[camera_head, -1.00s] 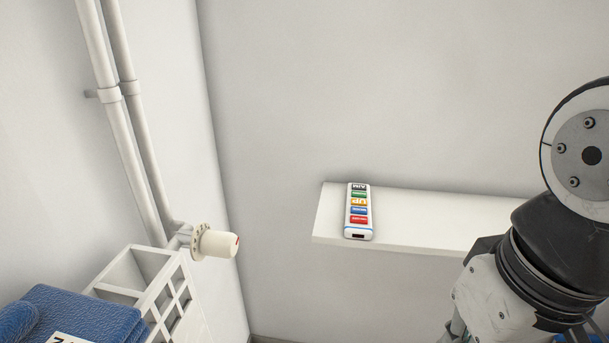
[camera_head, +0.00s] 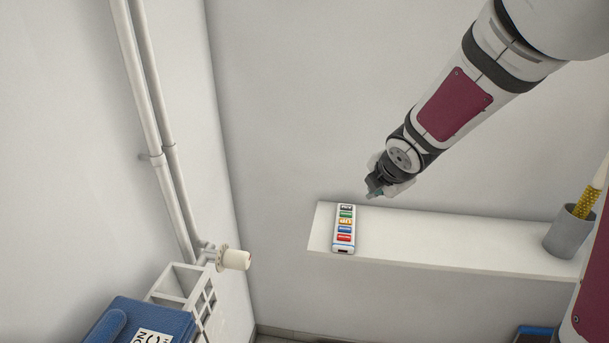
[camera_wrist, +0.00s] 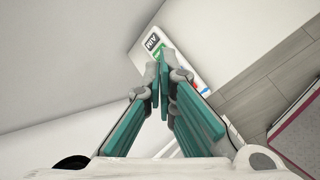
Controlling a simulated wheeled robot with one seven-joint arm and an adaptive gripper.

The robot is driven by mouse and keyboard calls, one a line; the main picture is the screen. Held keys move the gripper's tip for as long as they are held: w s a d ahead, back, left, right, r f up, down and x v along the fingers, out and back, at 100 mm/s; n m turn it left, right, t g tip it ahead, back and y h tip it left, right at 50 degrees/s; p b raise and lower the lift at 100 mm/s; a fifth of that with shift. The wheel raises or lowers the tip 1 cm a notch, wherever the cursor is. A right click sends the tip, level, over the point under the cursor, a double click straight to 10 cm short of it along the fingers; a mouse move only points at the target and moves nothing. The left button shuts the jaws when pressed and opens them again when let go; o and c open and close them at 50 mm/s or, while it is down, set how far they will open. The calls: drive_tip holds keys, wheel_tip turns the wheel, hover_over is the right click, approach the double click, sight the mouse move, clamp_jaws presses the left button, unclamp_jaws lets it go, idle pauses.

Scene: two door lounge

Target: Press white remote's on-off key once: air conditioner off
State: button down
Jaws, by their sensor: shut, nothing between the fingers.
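The white remote (camera_head: 344,244) lies flat near the left end of the white wall shelf (camera_head: 450,241). It has a column of coloured keys: black at the far end, then green, orange, blue and red. My gripper (camera_head: 371,194) is in the air to the right of the remote's far end and is apart from it in the head view. In the wrist view my gripper (camera_wrist: 159,77) is shut and empty, with its fingers covering part of the remote (camera_wrist: 176,58). The remote's black and green keys show just past the fingertips. The air conditioner is not in view.
A grey cup (camera_head: 564,239) with a yellow patterned stick stands at the shelf's right. At lower left are a white radiator (camera_head: 181,283), a valve knob (camera_head: 236,260), pipes (camera_head: 150,130) and a blue padded thing (camera_head: 132,322). The shelf between remote and cup is clear.

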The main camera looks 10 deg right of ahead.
drive_tip(key=w+a+f+n+y+p, duration=0.2)
drive_tip(key=a+f+n+y+p, duration=0.1)
drive_tip(key=n, duration=0.5)
drive_tip(key=shift+w+a+t+y+p, duration=0.2)
drive_tip(key=shift+a+t+y+p, duration=0.25)
drive_tip(key=shift+a, duration=0.4)
drive_tip(key=b, duration=0.5)
hover_over(347, 236)
wheel_tip(347, 236, down, 7)
drive_tip(key=shift+w+r, duration=0.1)
drive_tip(key=shift+w, duration=0.05)
drive_tip(key=shift+f+b, duration=1)
drive_tip(key=shift+b, duration=0.2)
drive_tip(key=shift+f+b, duration=0.2)
drive_tip(key=shift+b, duration=0.1)
drive_tip(key=shift+f, duration=0.2)
